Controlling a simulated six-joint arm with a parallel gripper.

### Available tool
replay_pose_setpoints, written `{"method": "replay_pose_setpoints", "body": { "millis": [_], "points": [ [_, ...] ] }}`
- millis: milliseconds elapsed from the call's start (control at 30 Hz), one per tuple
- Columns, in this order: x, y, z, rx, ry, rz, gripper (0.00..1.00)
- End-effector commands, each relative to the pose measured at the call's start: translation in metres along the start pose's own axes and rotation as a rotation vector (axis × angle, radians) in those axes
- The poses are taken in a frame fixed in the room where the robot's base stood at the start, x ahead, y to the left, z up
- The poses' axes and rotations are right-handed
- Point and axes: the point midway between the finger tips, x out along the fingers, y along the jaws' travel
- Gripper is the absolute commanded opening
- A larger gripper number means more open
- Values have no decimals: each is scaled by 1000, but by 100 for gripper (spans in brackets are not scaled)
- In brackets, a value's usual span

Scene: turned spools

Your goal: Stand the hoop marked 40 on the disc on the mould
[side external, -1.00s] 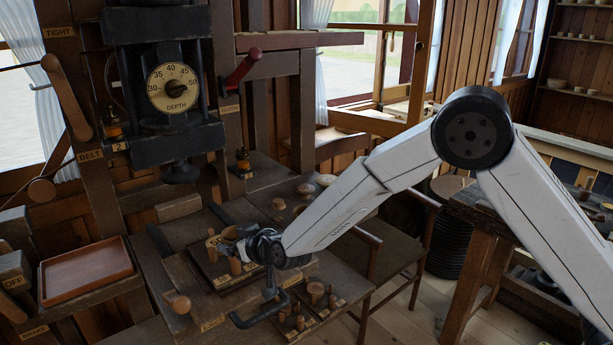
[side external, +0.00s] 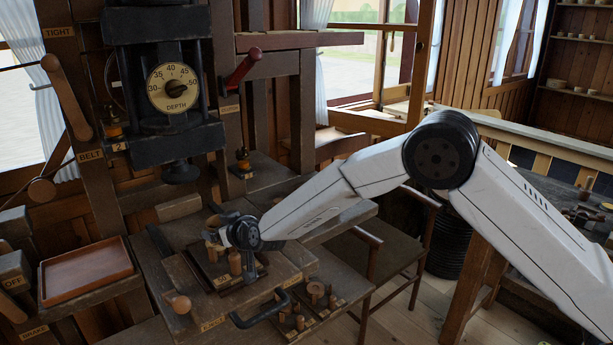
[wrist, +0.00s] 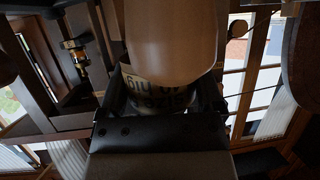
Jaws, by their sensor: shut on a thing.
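My gripper (side external: 236,234) is low over the dark board (side external: 211,270) on the bench. In the side view my gripper hides most of the held piece. Wooden pegs (side external: 235,262) stand on the board close below the gripper. I cannot make out the mould's disc or whether the piece touches it.
The press with its depth dial (side external: 174,88) stands behind and left. A dark bent handle (side external: 262,312) is in front. More turned pieces (side external: 316,291) stand in a labelled rack at front right. An empty reddish tray (side external: 86,270) lies at left.

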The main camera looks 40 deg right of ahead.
Motion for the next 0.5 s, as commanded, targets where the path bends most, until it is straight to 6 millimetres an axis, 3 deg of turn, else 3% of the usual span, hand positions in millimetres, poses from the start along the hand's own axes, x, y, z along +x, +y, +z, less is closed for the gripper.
{"method": "replay_pose_setpoints", "body": {
  "millis": [233,500],
  "points": [
    [19,0,-7,0,0,0,31],
    [23,0,-3,1,0,-2,31]
  ]
}}
